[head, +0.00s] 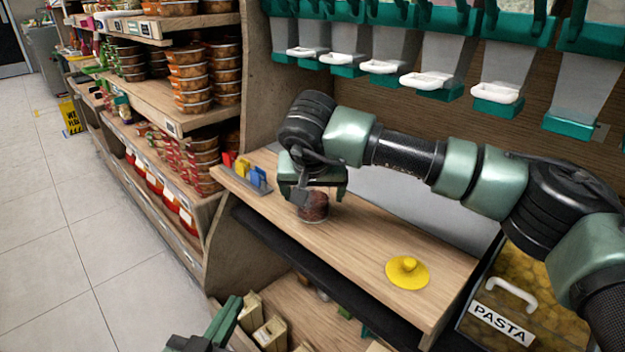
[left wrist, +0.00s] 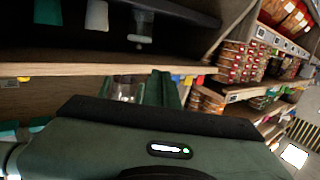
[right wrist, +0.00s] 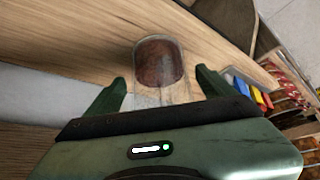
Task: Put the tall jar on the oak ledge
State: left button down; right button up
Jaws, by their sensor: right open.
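A clear jar with dark red-brown contents (head: 315,207) stands on the oak ledge (head: 345,258), near its left end. It also shows in the right wrist view (right wrist: 158,62), its clear upper part nearer to me. My right gripper (head: 313,190) is over the jar from above. In the right wrist view its two fingers (right wrist: 160,85) are apart, one on each side of the jar, with gaps visible. My left gripper (head: 224,318) is low, left of the ledge; in the left wrist view its fingers (left wrist: 166,88) are together, with nothing seen between them.
Scoop dispensers (head: 430,80) hang above. A pasta bin (head: 500,310) is at right. A lower shelf (head: 290,300) holds boxes.

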pick_arm(q)
jog(key=s+a+f+g+y+p, duration=0.2)
jog(key=s+f+g, duration=0.4)
jog(key=f, duration=0.4)
jog(key=shift+a+f+g, duration=0.2)
jog(key=shift+a+g, duration=0.2)
jog(key=shift+a, duration=0.15)
pick_arm(e)
jog(key=v, duration=1.1)
jog(key=shift+s+r, duration=0.15)
jog(key=shift+r, duration=0.25)
